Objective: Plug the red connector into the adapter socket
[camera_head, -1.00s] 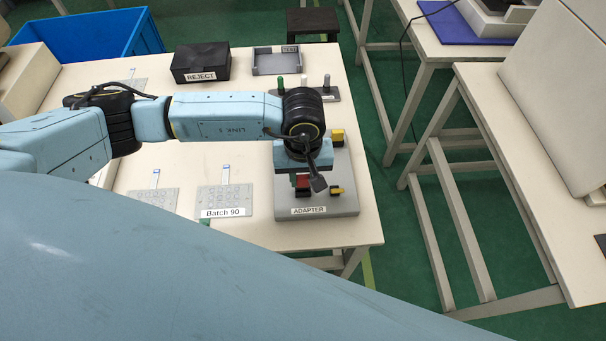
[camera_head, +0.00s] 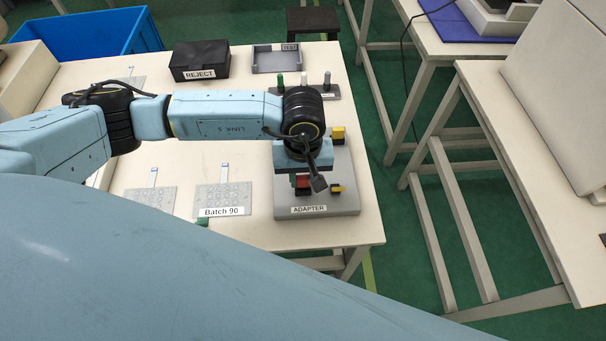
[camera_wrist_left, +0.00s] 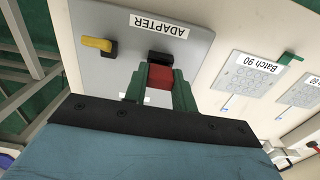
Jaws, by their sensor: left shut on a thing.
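The red connector (camera_wrist_left: 160,80) is between the green fingers of my left gripper (camera_wrist_left: 160,92), which is shut on it. In the head view, part of the red connector (camera_head: 303,182) shows below my left gripper (camera_head: 302,178), over the grey adapter board (camera_head: 290,209). In the wrist view, a black socket (camera_wrist_left: 160,57) on the adapter board (camera_wrist_left: 120,50) lies directly beyond the connector's far end. I cannot tell whether the connector touches the socket or has entered it. My right gripper is not in view.
A yellow lever (camera_head: 337,189) stands beside the gripper on the board, with another yellow part (camera_head: 338,132) farther back. Keypad films (camera_head: 235,194) lie left of the board. A black reject box (camera_head: 200,62) and a grey tray (camera_head: 275,60) are at the back.

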